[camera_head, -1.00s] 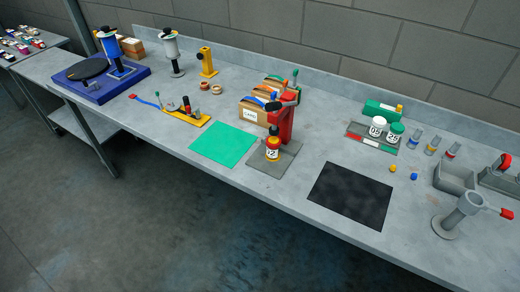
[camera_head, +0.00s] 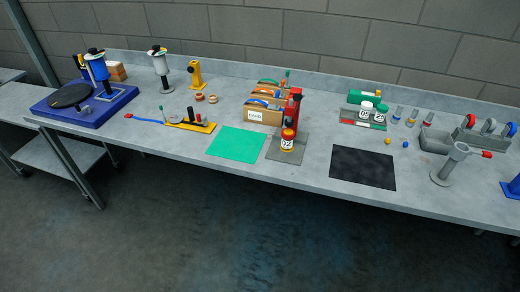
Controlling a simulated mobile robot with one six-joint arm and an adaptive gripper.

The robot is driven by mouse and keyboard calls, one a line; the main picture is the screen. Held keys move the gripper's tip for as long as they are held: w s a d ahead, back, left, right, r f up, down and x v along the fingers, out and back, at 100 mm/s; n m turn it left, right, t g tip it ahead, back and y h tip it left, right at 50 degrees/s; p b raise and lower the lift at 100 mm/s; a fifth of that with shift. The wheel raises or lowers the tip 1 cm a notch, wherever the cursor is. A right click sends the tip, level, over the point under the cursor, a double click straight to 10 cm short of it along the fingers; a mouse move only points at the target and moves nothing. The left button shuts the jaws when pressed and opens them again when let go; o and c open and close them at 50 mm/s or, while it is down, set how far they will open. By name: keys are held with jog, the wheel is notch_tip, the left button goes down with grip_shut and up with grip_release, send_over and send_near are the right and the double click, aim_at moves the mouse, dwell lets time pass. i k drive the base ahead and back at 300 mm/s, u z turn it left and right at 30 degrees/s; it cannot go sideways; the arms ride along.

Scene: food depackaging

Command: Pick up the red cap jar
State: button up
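The jar with the red cap (camera_head: 288,138) stands upright on a grey plate (camera_head: 287,155) near the front edge of the bench. It has a white label with dark digits and orange-yellow bands. It is at the foot of a red stand (camera_head: 296,106), which rises just behind it. My gripper is not in view.
A green mat (camera_head: 236,142) lies left of the plate and a black mat (camera_head: 362,167) lies right. A cardboard box (camera_head: 263,116) stands behind. Two white jars (camera_head: 365,109) stand on a tray at the back right. A grey cylinder holder (camera_head: 450,163) stands farther right.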

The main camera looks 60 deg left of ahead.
aim_at(286, 145)
jog(key=z, duration=0.05)
jog(key=k, duration=1.5)
jog(key=u, duration=1.45)
jog(key=i, duration=1)
